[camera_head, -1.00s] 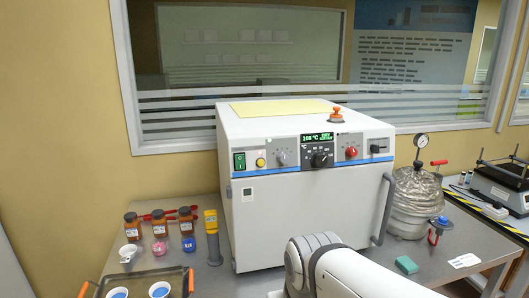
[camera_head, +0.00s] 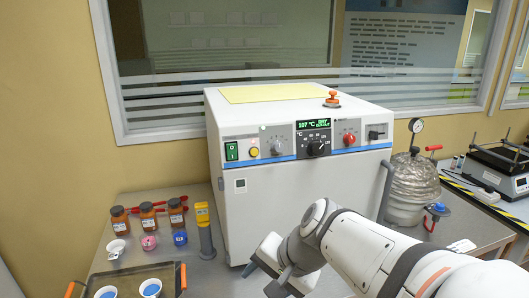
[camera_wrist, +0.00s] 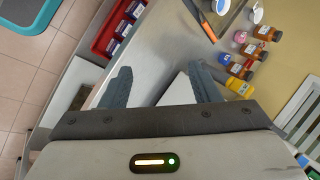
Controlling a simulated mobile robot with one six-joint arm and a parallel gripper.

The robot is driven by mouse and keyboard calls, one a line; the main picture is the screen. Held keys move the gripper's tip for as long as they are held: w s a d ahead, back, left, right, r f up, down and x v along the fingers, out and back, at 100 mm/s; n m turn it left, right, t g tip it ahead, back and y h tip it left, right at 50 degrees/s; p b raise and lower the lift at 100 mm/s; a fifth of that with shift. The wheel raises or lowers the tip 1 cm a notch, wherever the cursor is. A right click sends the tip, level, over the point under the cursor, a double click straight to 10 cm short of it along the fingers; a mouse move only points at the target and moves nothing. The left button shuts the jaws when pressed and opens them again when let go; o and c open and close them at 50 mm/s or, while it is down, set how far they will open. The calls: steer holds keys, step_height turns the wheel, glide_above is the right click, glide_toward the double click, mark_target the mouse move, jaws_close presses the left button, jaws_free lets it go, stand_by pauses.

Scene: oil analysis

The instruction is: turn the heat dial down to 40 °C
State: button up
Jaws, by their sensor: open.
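The heat dial (camera_head: 316,148) is a black round knob on the front panel of the white oven (camera_head: 290,190), under a green-lit display (camera_head: 313,124) that reads about 107 °C. The dial's exact pointer setting is too small to read. My gripper (camera_wrist: 160,74) is open in the wrist view, its two dark fingers spread with nothing held between them. In the head view my arm is low in front of the oven, below the dial and apart from it. The dial does not show in the wrist view.
A green switch (camera_head: 232,151), a yellow button (camera_head: 254,152), a grey knob (camera_head: 277,146) and a red knob (camera_head: 349,139) flank the dial. The door handle (camera_head: 385,192) sticks out at right. Brown bottles (camera_head: 147,215) and a yellow-topped device (camera_head: 203,228) stand left.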

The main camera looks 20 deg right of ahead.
steer(key=w+r+m+t+y, duration=0.2)
steer(key=w+r+m+t, duration=0.1)
steer(key=w+m, duration=0.25)
steer(key=m+t+h, duration=0.7)
steer(key=m+t, duration=0.4)
steer(key=m, duration=1.1)
glide_toward(319, 151)
steer(key=w, duration=0.1)
steer(key=shift+n, duration=0.25)
steer(key=w, duration=0.8)
steer(key=shift+r, duration=0.15)
steer(key=shift+s, duration=0.1)
steer(key=shift+c, duration=0.5)
steer(key=c, duration=0.9)
